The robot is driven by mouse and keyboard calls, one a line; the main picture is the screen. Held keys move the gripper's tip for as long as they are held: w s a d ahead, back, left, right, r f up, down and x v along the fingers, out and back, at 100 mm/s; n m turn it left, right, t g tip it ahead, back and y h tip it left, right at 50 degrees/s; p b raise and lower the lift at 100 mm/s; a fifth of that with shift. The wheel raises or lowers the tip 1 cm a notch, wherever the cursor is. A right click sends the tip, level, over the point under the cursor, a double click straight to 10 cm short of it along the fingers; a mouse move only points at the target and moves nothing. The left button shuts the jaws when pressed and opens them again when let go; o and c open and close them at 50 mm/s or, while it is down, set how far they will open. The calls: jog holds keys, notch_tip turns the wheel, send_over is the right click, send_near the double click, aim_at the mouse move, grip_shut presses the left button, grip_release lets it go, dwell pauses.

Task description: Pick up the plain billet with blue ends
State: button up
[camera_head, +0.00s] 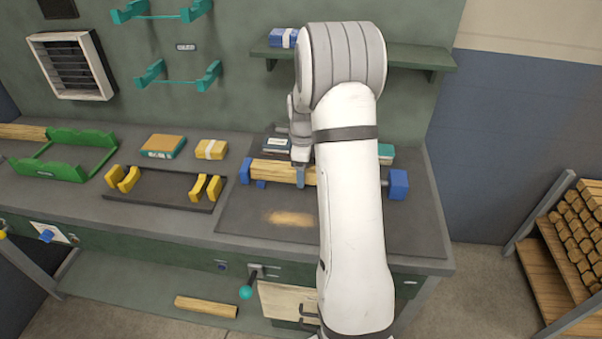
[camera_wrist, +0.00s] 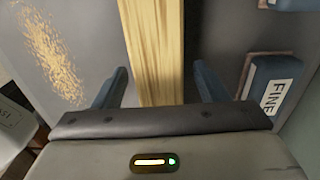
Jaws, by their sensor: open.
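A pale wooden billet (camera_head: 272,172) lies level above the dark worktop, with a blue block (camera_head: 246,170) at its left end. Another blue block (camera_head: 398,184) stands to the right, past my arm, which hides the billet's right part. I cannot tell whether these blocks belong to the billet or hold it. My gripper (camera_head: 302,174) is open at the billet, partly hidden by my arm. In the wrist view, the billet (camera_wrist: 157,45) runs between the two open blue-grey fingers of my gripper (camera_wrist: 158,82), with a gap on each side.
A block marked FINE (camera_wrist: 268,88) lies beside the billet. Wood dust (camera_head: 292,218) marks the worktop in front. A yellow cradle (camera_head: 165,188) and a green rack (camera_head: 66,160) stand left. A shelf (camera_head: 410,58) is above. Another wooden piece (camera_head: 206,306) lies low down.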

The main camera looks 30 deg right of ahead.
jog(key=c, duration=1.3)
jog(key=shift+c, duration=0.2)
jog(key=shift+r, duration=0.15)
